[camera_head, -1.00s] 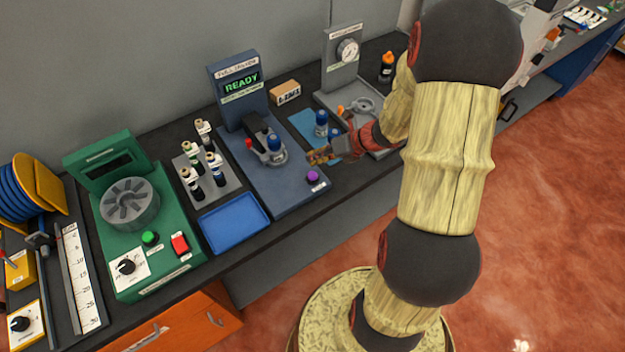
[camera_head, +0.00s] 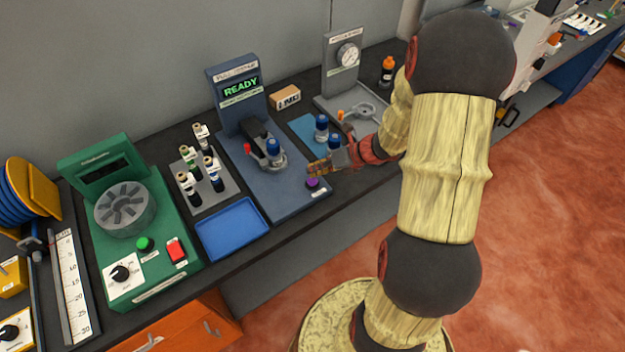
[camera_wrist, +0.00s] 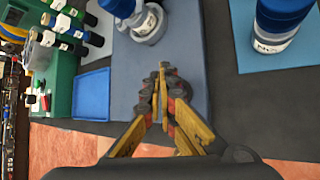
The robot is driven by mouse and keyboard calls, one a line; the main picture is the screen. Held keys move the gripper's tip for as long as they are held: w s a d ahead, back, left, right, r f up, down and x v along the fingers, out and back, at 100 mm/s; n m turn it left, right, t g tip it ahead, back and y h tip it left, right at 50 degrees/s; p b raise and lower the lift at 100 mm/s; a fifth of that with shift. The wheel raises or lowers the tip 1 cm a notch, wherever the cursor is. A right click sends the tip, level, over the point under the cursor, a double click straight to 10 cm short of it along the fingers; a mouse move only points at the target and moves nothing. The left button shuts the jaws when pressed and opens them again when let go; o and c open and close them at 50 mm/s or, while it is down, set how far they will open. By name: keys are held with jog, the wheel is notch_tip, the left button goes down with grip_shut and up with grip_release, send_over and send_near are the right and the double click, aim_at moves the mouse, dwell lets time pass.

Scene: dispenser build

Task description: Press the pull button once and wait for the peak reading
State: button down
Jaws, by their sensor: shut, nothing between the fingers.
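The blue-grey pull tester (camera_head: 290,195) stands on the bench, and its screen (camera_head: 241,87) reads READY in green. A blue-capped piece (camera_head: 273,147) sits in its grey holder; it also shows at the top of the wrist view (camera_wrist: 118,6). The purple pull button (camera_head: 312,183) is near the front right of the tester's base. In the wrist view my gripper (camera_wrist: 163,68) points over the base, and the button is hidden there.
Two blue-capped pieces (camera_head: 321,125) stand around a blue mat right of the tester, close to my gripper. A blue tray (camera_head: 232,229) and a rack of small bottles (camera_head: 223,187) are to the left. A green machine (camera_head: 130,225) stands farther left.

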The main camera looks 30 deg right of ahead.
jog(key=shift+f, duration=0.1)
dwell(0.7)
jog(key=shift+f, duration=0.3)
jog(key=shift+f+b, duration=0.4)
jog(key=shift+f, duration=0.2)
dwell(0.8)
dwell(0.3)
jog(key=shift+r+p, duration=1)
jog(key=shift+p, duration=0.05)
notch_tip(320, 180, up, 5)
jog(key=p, duration=0.5)
jog(key=shift+r, duration=0.1)
dwell(0.5)
